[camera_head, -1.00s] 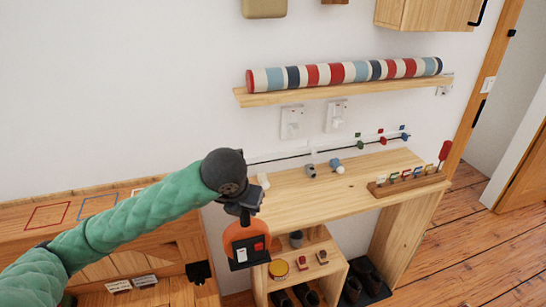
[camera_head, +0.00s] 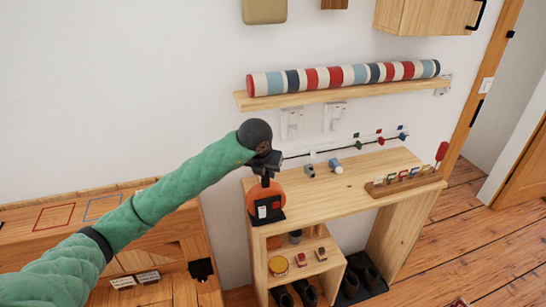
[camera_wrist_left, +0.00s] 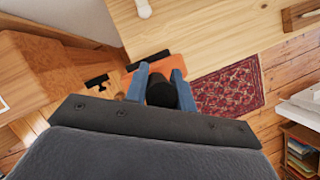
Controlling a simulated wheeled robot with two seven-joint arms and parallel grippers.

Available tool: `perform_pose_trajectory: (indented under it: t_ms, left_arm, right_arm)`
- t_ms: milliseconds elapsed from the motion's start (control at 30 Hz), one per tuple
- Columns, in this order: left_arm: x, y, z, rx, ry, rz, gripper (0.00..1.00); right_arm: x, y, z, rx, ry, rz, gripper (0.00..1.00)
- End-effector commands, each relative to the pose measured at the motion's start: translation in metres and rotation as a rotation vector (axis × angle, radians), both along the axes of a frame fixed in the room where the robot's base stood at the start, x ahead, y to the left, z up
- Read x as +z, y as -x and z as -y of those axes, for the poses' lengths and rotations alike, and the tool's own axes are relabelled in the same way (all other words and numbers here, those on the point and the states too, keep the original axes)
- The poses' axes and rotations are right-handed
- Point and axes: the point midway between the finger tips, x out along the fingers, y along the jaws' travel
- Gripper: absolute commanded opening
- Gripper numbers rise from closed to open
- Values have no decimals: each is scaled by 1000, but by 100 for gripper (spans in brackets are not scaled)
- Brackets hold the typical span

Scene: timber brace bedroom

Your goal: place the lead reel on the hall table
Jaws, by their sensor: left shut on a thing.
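The lead reel (camera_head: 270,196) is an orange disc with a dark base and small white and red patches. My left gripper (camera_head: 265,164) is shut on its top, and the reel hangs upright below. In the left wrist view the fingers (camera_wrist_left: 161,85) close around a black part of the reel (camera_wrist_left: 160,93), with orange showing beyond. The hall table (camera_head: 340,193) is light wood. The reel overlaps its left front corner in the head view; whether it touches the top I cannot tell. The table also shows in the wrist view (camera_wrist_left: 215,35). My right gripper is out of view.
A key rack (camera_head: 405,184) stands at the table's right end, and small grey and blue pieces (camera_head: 335,166) lie near the back. A shelf with a striped roll (camera_head: 345,75) is above. The table's middle and front are clear. A wooden bench (camera_head: 165,225) is left.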

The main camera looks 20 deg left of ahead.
Motion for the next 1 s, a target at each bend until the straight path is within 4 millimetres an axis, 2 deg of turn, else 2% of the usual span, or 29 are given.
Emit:
perform_pose_trajectory:
  t_ms: [100,200,467,700,833,1000]
  left_arm:
    - [2,-19,1,1,1,1,0]
    - [2,-30,1,-1,2,2,0]
    - [2,-43,1,1,1,2,0]
    - [2,-67,1,1,1,2,0]
    - [1,-75,0,0,1,1,0]
    - [-4,-74,0,-1,2,1,0]
  right_arm:
    - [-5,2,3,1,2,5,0]
    - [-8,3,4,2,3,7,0]
    - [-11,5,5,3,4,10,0]
    - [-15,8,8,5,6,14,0]
    - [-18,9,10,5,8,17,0]
    - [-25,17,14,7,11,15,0]
